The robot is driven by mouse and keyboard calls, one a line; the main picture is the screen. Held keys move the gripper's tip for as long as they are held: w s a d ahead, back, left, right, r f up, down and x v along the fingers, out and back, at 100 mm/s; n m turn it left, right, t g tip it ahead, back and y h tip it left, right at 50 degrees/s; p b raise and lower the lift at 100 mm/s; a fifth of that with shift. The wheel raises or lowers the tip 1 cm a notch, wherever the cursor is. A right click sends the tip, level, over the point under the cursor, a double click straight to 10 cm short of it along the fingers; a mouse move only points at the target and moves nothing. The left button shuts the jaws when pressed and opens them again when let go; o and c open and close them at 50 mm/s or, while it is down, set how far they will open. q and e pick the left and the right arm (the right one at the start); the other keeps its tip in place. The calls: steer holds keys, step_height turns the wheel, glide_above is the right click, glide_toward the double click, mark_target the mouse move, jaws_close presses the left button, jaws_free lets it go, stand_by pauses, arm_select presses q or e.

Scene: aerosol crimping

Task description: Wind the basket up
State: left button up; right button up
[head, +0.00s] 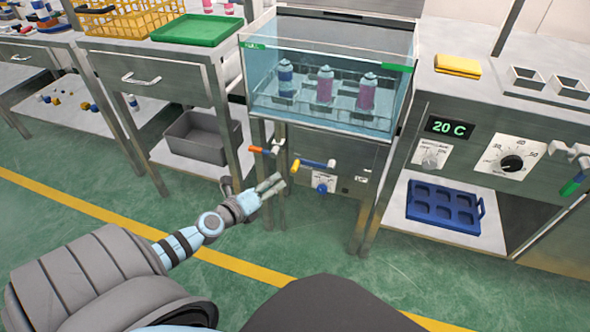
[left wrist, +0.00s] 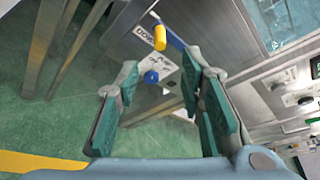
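A glass-walled tank (head: 262,92) of bluish water holds a basket (head: 345,101) with three cans (head: 325,86) standing in it. On the front below the tank is a crank with a blue arm (head: 313,164) and a yellow knob (head: 295,166) at its left end. My left gripper (head: 274,187) is open and empty, just below and left of the yellow knob. In the left wrist view, the yellow knob (left wrist: 160,38) and blue arm (left wrist: 173,41) show beyond the parted fingers (left wrist: 163,108), not between the pads. My right gripper is out of view.
A blue dial (head: 321,188) sits under the crank. An orange-handled valve (head: 258,150) is close above the left gripper. A tank leg stands beside the gripper. A grey bin (head: 203,137) and a blue tray (head: 443,205) lie on lower shelves. The green floor in front is clear.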

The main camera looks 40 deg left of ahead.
mark_target(292, 170)
arm_select(q)
steer(key=b+x, duration=0.3)
steer(key=x, duration=0.7)
steer(key=shift+f, duration=0.15)
steer(key=shift+b+x, duration=0.65)
steer(key=shift+x, duration=0.3)
steer(key=shift+w, duration=0.5)
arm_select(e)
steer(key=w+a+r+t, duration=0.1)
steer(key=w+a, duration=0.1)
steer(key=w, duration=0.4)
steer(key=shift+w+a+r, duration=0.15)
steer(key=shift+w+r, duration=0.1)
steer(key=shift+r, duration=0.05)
arm_select(q)
steer(key=shift+s, duration=0.1)
jaws_close()
steer(key=shift+r, duration=0.25)
